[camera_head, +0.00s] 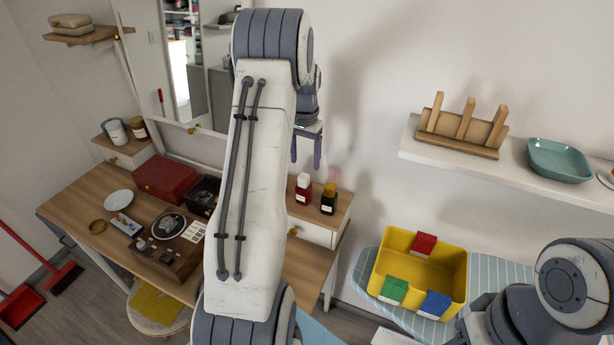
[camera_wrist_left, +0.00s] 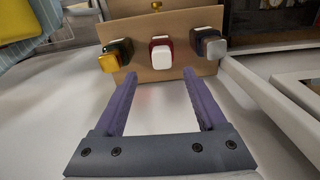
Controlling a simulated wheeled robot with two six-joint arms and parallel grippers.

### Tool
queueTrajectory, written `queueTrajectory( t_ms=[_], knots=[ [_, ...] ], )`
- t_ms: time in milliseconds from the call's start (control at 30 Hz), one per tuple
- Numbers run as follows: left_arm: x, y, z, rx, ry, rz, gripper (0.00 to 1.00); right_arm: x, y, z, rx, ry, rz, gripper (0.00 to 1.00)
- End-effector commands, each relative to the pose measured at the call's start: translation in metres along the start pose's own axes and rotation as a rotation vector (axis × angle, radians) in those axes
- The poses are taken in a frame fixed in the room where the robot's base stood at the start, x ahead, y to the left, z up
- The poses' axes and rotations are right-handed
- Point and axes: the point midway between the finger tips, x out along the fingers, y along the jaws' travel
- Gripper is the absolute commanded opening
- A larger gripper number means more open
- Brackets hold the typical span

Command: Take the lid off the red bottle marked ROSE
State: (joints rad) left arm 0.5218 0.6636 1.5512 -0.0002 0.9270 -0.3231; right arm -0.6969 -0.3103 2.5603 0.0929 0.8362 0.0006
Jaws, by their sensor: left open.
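The red bottle (camera_head: 303,192) with a white lid (camera_head: 304,180) stands upright on the small wooden shelf unit by the wall; its marking is too small to read. In the left wrist view the white lid (camera_wrist_left: 161,60) shows end-on, with a little of the red bottle (camera_wrist_left: 161,40) around it. My left gripper (camera_head: 306,163) has purple fingers, is open and empty, and hangs above the red bottle. In the left wrist view the gripper (camera_wrist_left: 158,77) has its fingertips on either side of the lid's line, apart from it. My right gripper is out of view.
A dark bottle with a gold lid (camera_head: 329,190) stands close to the right of the red one. The wrist view also shows a grey-lidded bottle (camera_wrist_left: 214,47) on the other side. A yellow bin (camera_head: 455,283) with coloured blocks lies farther right. A wall shelf (camera_head: 540,182) is above it.

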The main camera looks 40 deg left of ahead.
Motion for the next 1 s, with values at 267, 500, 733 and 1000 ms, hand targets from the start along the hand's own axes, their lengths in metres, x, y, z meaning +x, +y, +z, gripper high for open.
queueTrajectory(
  t_ms=[267, 500, 733, 1000],
  knots=[
    [0.023, -0.004, 0.003, -0.006, -0.003, 0.001, 0.74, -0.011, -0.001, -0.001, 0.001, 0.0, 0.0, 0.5],
    [0.059, -0.001, 0.004, -0.005, -0.003, 0.001, 0.74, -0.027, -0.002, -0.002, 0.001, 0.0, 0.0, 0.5],
    [0.069, 0.0, 0.003, -0.003, 0.001, 0.0, 0.74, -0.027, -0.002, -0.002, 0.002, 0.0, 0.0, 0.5],
    [0.068, 0.0, 0.002, -0.002, 0.0, 0.0, 0.09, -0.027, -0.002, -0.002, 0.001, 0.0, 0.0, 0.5]
  ],
)
